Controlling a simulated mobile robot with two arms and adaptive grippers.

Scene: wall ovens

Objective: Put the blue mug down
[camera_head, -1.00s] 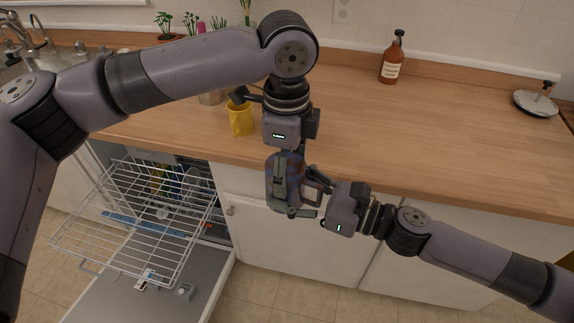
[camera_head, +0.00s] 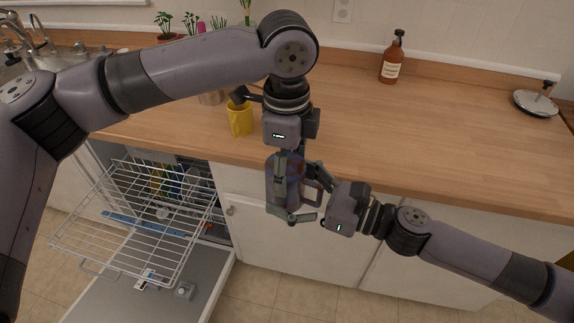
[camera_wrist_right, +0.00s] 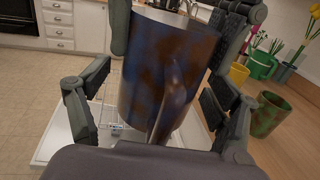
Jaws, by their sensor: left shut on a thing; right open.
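The blue mug (camera_head: 293,181), blue with brown patches, is held in the air in front of the counter's front edge. My left gripper (camera_head: 281,186) comes down from above and is shut on it, with its fingers along the mug's sides. My right gripper (camera_head: 308,192) is open, with its fingers on either side of the handle side. In the right wrist view the mug (camera_wrist_right: 160,65) fills the middle, its handle facing my right gripper (camera_wrist_right: 160,115), whose spread fingers stand apart at left and right. The left gripper's fingers partly cover the mug.
The wooden counter (camera_head: 430,140) has wide free room at the middle and right. A brown bottle (camera_head: 391,62) is at the back. The open dishwasher's wire rack (camera_head: 135,225) juts out at lower left.

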